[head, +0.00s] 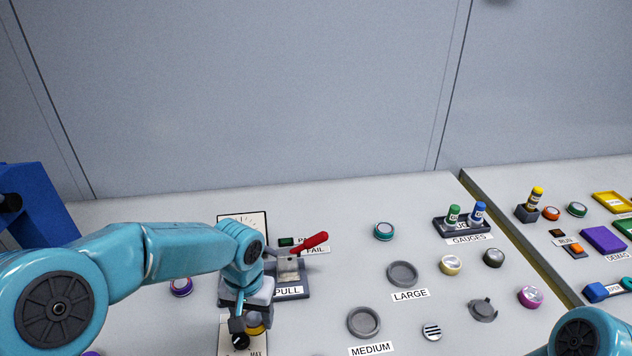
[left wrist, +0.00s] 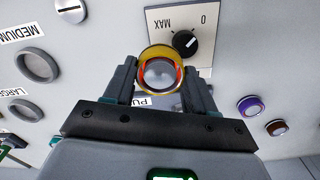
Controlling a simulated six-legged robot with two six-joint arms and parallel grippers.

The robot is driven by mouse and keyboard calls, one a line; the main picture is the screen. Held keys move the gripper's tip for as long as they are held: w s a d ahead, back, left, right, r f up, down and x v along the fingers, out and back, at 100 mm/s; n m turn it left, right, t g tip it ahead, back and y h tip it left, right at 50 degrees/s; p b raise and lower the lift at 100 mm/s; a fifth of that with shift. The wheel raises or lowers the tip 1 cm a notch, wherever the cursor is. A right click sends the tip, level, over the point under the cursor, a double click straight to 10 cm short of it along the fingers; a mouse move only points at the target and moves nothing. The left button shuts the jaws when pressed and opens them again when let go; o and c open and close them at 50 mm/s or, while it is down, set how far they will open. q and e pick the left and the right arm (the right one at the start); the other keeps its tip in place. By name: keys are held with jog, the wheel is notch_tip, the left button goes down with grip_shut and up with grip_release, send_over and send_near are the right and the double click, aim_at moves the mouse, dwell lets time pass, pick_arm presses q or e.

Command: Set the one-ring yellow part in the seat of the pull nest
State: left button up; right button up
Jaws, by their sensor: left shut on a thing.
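A yellow part (left wrist: 146,53) with an orange-red inside and a grey dome is between the fingers of my left gripper (left wrist: 160,85). In the head view the yellow part (head: 255,328) shows below my left gripper (head: 252,318), partly hidden by it. My left gripper is shut on the part, in front of and left of the pull nest. I cannot count the rings on it. The pull nest (head: 303,283) has a PULL label and a red lever; my arm covers its left side, and its seat is not clearly seen. My right gripper is out of view.
A dial knob (head: 241,341) on a MAX plate is close below my left gripper; the knob also shows in the left wrist view (left wrist: 185,42). Round MEDIUM (head: 364,322) and LARGE (head: 402,274) recesses are right. Several round parts and a gauges tray (head: 443,233) lie farther right.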

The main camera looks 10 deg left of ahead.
pick_arm(q)
jog(key=shift+s+a+r+n, duration=0.15)
jog(key=shift+s+n, duration=0.05)
jog(key=shift+n, duration=0.4)
jog(key=shift+s+a+r+n, duration=0.1)
jog(key=shift+s+n, duration=0.1)
jog(key=shift+n, duration=0.4)
jog(key=a+r+n, duration=0.6)
jog(key=a+n, duration=0.1)
jog(key=a, duration=0.2)
jog(key=a+r+n, duration=0.6)
jog(key=a+n, duration=0.1)
jog(key=a, duration=0.3)
jog(key=shift+s+r, duration=0.15)
